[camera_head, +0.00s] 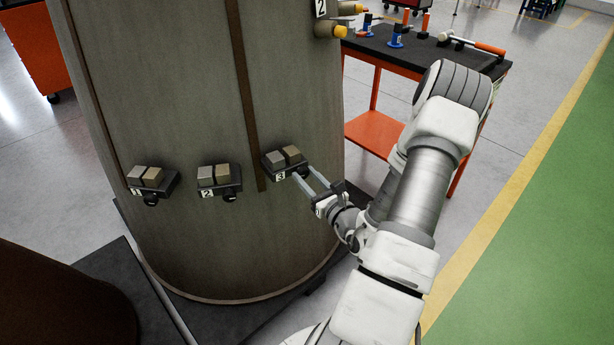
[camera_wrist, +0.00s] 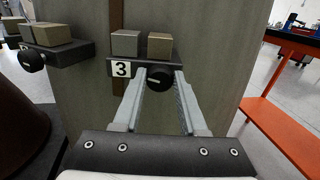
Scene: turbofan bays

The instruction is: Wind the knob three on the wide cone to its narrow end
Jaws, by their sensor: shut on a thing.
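The wide grey-brown body (camera_head: 190,90) stands upright, with a row of small numbered dark brackets low on its side. The bracket labelled 3 (camera_head: 272,169) carries a grey block (camera_wrist: 125,43) and a tan block (camera_wrist: 160,45). Below the tan block, black knob three (camera_wrist: 160,78) shows in the wrist view with a pale pointer mark directed to the left. My gripper (camera_head: 305,172) reaches in from the right, and its two fingers (camera_wrist: 160,84) are closed on the knob, one on each side. In the head view the fingertips mostly hide this knob.
Brackets labelled 2 (camera_head: 219,181) and 1 (camera_head: 152,183) sit to the left, each with two blocks and a black knob. Yellow-ended parts (camera_head: 335,30) stick out above. A tool cart (camera_head: 400,60) stands behind my arm. A dark round object (camera_head: 60,300) is at lower left.

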